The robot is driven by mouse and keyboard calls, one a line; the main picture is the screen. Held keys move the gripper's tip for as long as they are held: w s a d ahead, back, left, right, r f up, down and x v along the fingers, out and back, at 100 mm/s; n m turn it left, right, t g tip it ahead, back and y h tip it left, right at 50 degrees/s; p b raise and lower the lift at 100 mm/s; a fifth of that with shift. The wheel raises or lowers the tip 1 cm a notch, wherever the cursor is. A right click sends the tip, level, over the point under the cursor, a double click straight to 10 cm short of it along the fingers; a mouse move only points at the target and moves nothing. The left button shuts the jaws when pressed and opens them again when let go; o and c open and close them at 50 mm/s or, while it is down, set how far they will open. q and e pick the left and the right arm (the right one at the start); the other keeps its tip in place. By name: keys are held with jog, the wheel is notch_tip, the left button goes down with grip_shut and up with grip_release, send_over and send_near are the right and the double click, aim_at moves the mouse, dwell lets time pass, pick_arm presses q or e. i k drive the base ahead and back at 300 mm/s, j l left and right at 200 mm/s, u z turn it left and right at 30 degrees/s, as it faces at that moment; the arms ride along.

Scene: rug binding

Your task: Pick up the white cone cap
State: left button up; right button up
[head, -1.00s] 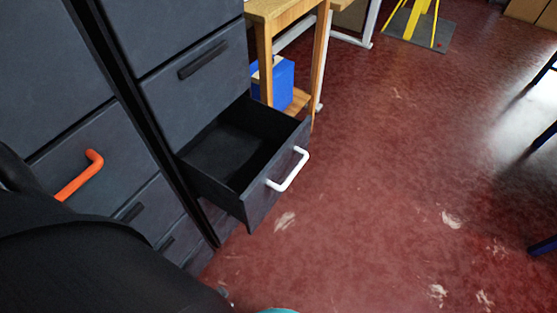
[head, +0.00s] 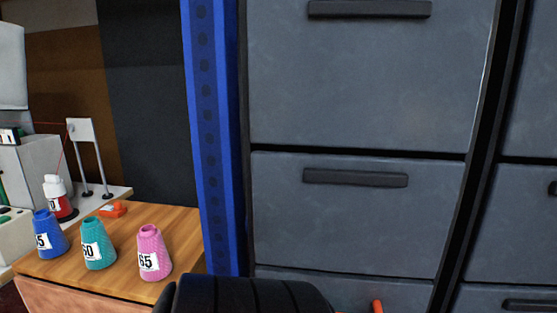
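At the left of the head view, a small white piece (head: 54,183) sits on top of a red cone (head: 64,208) with a white label. It looks like the white cone cap, but it is small and I cannot be sure. The red cone stands upright behind a blue cone (head: 48,234), beside the white machine. Neither of my grippers is in view. A dark rounded shape at the bottom middle looks like part of my arm.
A teal cone (head: 97,246) and a pink cone (head: 153,254) stand on the wooden table (head: 178,268). A small orange object (head: 112,209) lies behind them. A blue upright post (head: 214,130) and closed grey drawers (head: 355,225) fill the middle and right.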

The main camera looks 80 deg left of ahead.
aim_at(54, 187)
jog(key=u, duration=4.05)
